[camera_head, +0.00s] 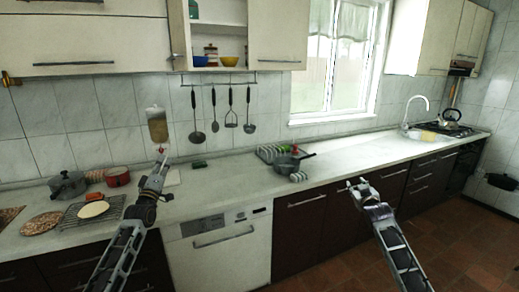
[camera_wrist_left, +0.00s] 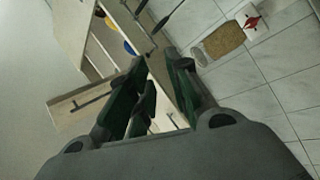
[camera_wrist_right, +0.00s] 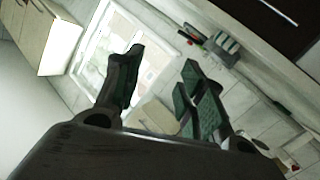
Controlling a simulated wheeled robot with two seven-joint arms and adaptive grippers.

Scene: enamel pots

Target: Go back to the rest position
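My left gripper (camera_head: 160,168) is raised in front of the left part of the counter. In the left wrist view its fingers (camera_wrist_left: 157,62) are apart with nothing between them. My right gripper (camera_head: 357,187) is in front of the right part of the counter, over the floor side. In the right wrist view its fingers (camera_wrist_right: 162,62) are apart and empty. A grey lidded pot (camera_head: 67,186) and a small red pot (camera_head: 117,177) stand at the left of the counter.
The white counter (camera_head: 225,178) is mostly clear in the middle and right. Ladles (camera_head: 196,135) hang on the wall below open shelves. A sink tap (camera_head: 412,112) and stove (camera_head: 440,128) are far right.

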